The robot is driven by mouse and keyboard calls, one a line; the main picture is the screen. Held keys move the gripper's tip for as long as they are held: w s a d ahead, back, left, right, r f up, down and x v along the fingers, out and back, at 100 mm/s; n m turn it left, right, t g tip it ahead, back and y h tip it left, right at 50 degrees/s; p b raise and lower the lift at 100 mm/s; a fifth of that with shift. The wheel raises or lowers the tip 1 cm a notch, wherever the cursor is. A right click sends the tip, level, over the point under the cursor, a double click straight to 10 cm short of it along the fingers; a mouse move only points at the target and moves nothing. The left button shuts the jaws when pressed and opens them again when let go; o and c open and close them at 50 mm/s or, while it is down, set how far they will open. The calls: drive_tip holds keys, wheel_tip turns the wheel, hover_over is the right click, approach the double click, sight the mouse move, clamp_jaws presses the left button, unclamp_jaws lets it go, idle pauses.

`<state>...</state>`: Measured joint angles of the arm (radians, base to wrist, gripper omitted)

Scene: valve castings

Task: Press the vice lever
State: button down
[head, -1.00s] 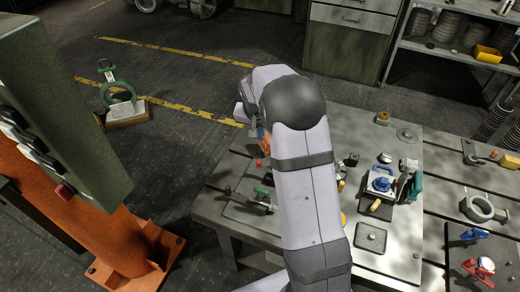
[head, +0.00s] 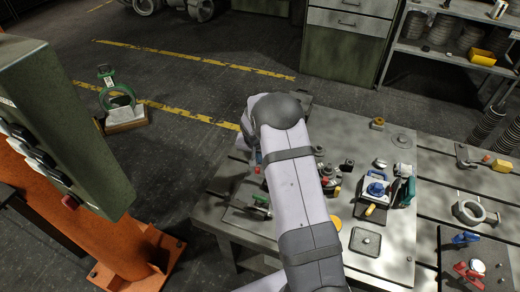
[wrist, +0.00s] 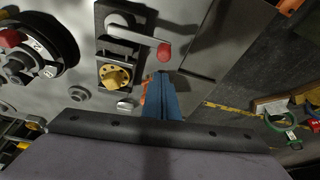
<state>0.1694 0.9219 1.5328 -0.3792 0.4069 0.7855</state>
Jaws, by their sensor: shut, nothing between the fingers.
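In the wrist view, a grey lever (wrist: 138,38) with a red knob (wrist: 164,52) at its end is mounted on a dark plate; it looks like the vice lever. My gripper (wrist: 162,77) is shut and empty. Its blue fingers show just below the red knob in the picture. I cannot tell whether they touch it. In the head view, my arm hides most of the gripper and the lever.
A yellow knob (wrist: 115,76) sits beside the lever, and a round black fitting (wrist: 32,52) is at left. The bench's left edge is close.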

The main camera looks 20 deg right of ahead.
drive_tip(key=shift+s+a, duration=0.55)
drive_tip(key=shift+s, duration=0.25)
drive_tip(key=shift+a+p, duration=0.1)
drive_tip(key=shift+p, duration=0.2)
